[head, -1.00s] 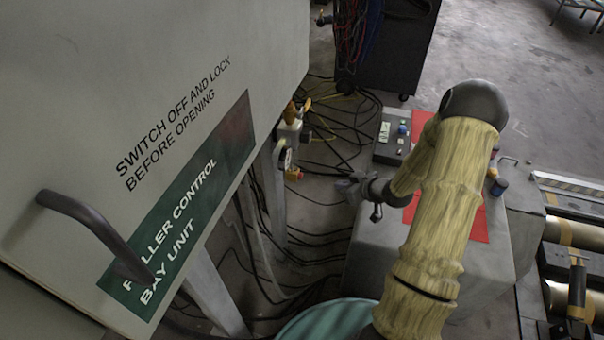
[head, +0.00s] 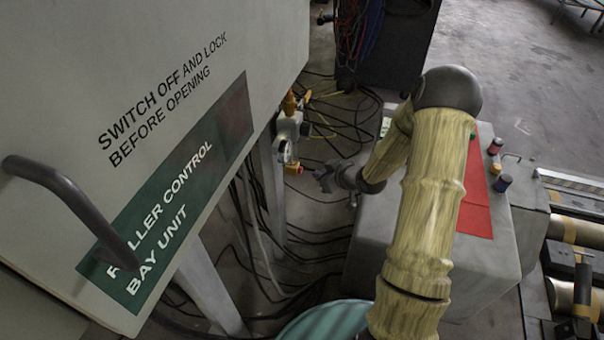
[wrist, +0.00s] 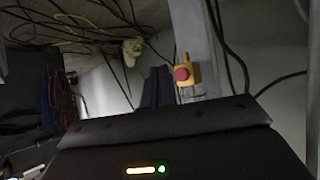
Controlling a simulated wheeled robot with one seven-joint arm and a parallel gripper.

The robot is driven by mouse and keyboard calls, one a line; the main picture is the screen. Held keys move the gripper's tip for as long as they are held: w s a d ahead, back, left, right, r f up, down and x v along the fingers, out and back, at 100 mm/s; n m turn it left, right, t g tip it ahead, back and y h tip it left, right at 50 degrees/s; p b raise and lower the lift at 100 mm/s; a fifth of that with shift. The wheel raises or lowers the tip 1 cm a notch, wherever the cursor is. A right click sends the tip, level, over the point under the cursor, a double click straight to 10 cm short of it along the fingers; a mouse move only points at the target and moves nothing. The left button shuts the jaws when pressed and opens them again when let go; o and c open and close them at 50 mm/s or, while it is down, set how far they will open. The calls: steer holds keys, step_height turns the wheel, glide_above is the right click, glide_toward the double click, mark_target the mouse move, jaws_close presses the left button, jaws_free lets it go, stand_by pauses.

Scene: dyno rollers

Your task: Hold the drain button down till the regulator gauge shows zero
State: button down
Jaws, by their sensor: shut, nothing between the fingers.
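The regulator (head: 288,124) is a pale unit with a yellow-orange top, mounted by the cabinet leg. Its white-faced gauge (head: 284,152) is seen at a steep angle; the needle cannot be read. Below it sits a small yellow-orange housing (head: 293,169). The wrist view shows this housing (wrist: 194,72) with a round red button (wrist: 182,74) on its face; no label is legible. My gripper (head: 321,175) is shut and empty, a little right of the housing and apart from it in the head view. Its dark fingers (wrist: 158,87) show left of the button in the wrist view.
The large roller control cabinet (head: 130,60) with its bar handle fills the left. Loose cables hang and lie around the cabinet legs (head: 270,190). A dark cart (head: 400,45) stands behind.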

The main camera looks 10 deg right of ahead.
steer(key=shift+w+a, duration=0.45)
steer(key=shift+a, duration=0.3)
steer(key=shift+a, duration=0.1)
stand_by(1.4)
steer(key=shift+w+a, duration=0.15)
steer(key=shift+a, duration=0.15)
steer(key=shift+w+a+r, duration=0.1)
steer(key=shift+w+a, duration=0.15)
steer(key=shift+a, duration=0.15)
stand_by(1.6)
stand_by(1.9)
steer(key=shift+s+d+p, duration=0.35)
steer(key=shift+s+d, duration=0.1)
steer(key=shift+d, duration=0.35)
steer(key=shift+s+d+p, duration=0.35)
steer(key=shift+s+d, duration=0.05)
steer(key=shift+d, duration=0.3)
steer(key=shift+s+d+p, duration=0.35)
steer(key=shift+s+d, duration=0.1)
steer(key=shift+d, duration=0.3)
steer(key=shift+s+d+p, duration=0.35)
steer(key=shift+s+d, duration=0.05)
steer(key=shift+d, duration=0.3)
